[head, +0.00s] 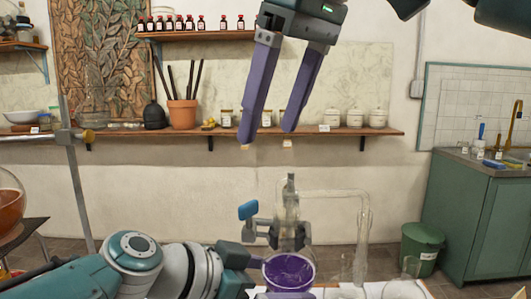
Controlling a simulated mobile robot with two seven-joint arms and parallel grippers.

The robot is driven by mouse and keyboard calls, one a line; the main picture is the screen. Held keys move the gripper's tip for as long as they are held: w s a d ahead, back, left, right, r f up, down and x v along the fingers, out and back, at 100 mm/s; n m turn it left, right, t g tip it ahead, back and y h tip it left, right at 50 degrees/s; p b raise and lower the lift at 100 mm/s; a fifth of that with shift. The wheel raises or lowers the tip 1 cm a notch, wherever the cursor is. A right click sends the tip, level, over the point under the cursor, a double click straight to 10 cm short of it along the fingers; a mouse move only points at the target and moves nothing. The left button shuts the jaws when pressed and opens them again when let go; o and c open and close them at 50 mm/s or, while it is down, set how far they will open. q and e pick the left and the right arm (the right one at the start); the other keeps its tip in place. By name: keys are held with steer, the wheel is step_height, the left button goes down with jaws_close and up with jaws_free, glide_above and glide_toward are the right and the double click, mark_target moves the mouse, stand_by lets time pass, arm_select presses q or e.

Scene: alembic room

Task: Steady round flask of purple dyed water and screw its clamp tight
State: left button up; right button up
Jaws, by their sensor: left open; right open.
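The round flask of purple dyed water (289,270) stands low in the middle of the head view, its clear neck rising above it. The clamp (276,233) is a dark metal piece at the neck, with a blue screw handle (248,210) sticking up on its left. My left gripper (279,279) reaches in from the left, open, with its fingers at the flask's body; I cannot tell whether they touch it. My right gripper (268,134) is open and empty, pointing down above the clamp, its purple fingers well clear of the handle.
Clear glass tubing (363,225) stands right of and behind the flask. A metal stand rod (77,185) and a flask of orange liquid (10,203) are at left. A wall shelf (350,131) with jars and a plant pot lies behind. A green bin (421,247) and cabinet stand right.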

mark_target(248, 203)
steer(key=w+a+f+m, duration=0.1)
steer(key=f+m, duration=0.2)
steer(key=m, duration=0.9)
steer(key=w+a+f+m, duration=0.1)
steer(key=f+m, duration=0.3)
steer(key=m, duration=0.7)
steer(key=w+a+f+m, duration=0.1)
steer(key=f+m, duration=0.3)
steer(key=m, duration=0.8)
steer(key=shift+w+m+g, duration=0.2)
steer(key=shift+m+g, duration=0.1)
jaws_close()
